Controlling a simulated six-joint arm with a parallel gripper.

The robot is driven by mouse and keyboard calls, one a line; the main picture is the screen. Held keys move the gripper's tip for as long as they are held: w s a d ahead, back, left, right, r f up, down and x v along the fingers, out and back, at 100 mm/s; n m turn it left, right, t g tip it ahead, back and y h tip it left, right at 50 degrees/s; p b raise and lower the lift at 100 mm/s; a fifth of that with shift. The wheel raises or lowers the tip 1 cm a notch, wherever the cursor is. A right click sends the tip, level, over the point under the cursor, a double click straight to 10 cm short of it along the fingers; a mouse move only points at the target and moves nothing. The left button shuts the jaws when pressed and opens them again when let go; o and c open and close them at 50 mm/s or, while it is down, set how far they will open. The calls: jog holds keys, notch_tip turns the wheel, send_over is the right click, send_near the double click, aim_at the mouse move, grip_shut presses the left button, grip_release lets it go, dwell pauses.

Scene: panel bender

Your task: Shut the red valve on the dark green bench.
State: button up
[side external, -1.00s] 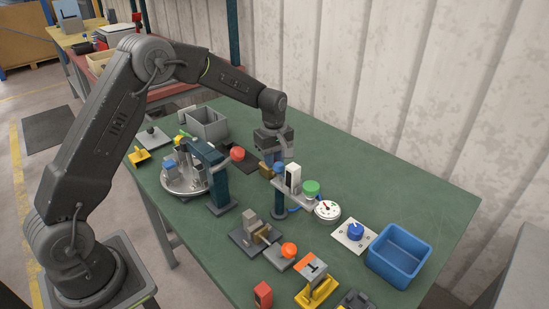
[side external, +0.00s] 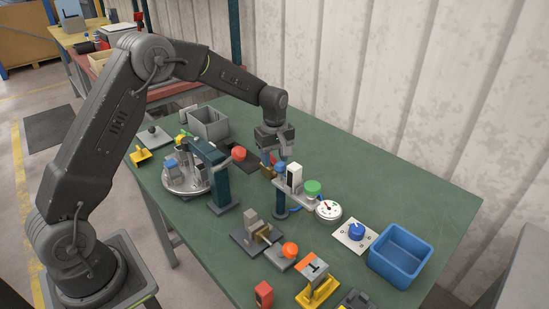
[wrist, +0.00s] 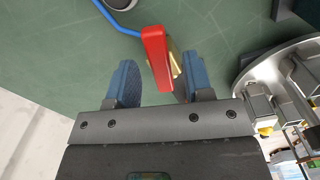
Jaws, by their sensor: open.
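The red valve handle (wrist: 157,58) is a long red lever that lies between my gripper's two blue fingers in the wrist view. A brass valve body (wrist: 177,66) shows partly behind it. In the side view the brass body (side external: 267,173) sits just below my gripper (side external: 274,161), left of the white box on the post. My gripper (wrist: 157,80) is open, with a finger on each side of the lever and visible gaps. The lever is mostly hidden by the fingers in the side view.
A white box (side external: 294,178), green button (side external: 313,187) and gauge (side external: 328,210) stand close to the right. A blue bin (side external: 400,255) is at the right edge. Bare green bench (side external: 370,190) lies behind.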

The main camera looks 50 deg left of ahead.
aim_at(274, 161)
notch_tip(274, 161, up, 13)
jog(key=shift+r, duration=0.15)
dwell(0.4)
notch_tip(274, 161, down, 14)
jog(key=shift+a, duration=0.1)
dwell(0.5)
jog(key=shift+c, duration=0.4)
grip_shut()
